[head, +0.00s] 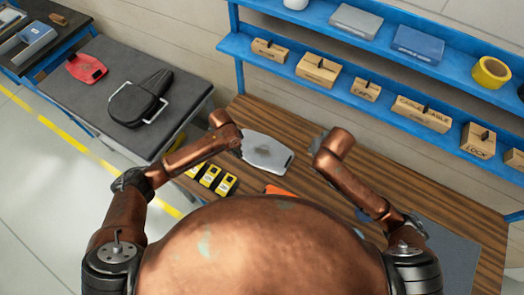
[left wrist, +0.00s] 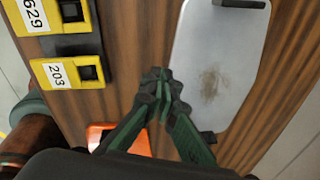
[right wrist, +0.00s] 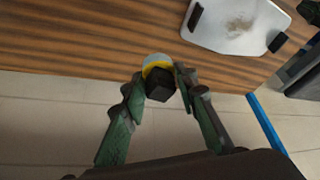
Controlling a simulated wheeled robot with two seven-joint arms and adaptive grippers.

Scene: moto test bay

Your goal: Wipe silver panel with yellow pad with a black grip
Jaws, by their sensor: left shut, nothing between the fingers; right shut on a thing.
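The silver panel (head: 266,152) lies on the wooden bench, with a brown smudge on its face that shows in the left wrist view (left wrist: 210,85). Dark blocks sit at its ends; it also shows in the right wrist view (right wrist: 235,30). My left gripper (left wrist: 160,95) is shut and empty, over the bench beside the panel's left edge. My right gripper (right wrist: 161,80) is shut on the yellow pad (right wrist: 155,63), with the black grip (right wrist: 160,87) between its fingers. The pad is apart from the panel. In the head view my right arm hides the pad.
Yellow numbered boxes (head: 211,177) and an orange thing (head: 281,191) are on the bench near the panel. Blue shelves (head: 350,92) with labelled wooden boxes (head: 317,70) stand behind. A dark table (head: 85,105) at left carries a black seat-like part (head: 138,100). Bare wood lies right of the panel.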

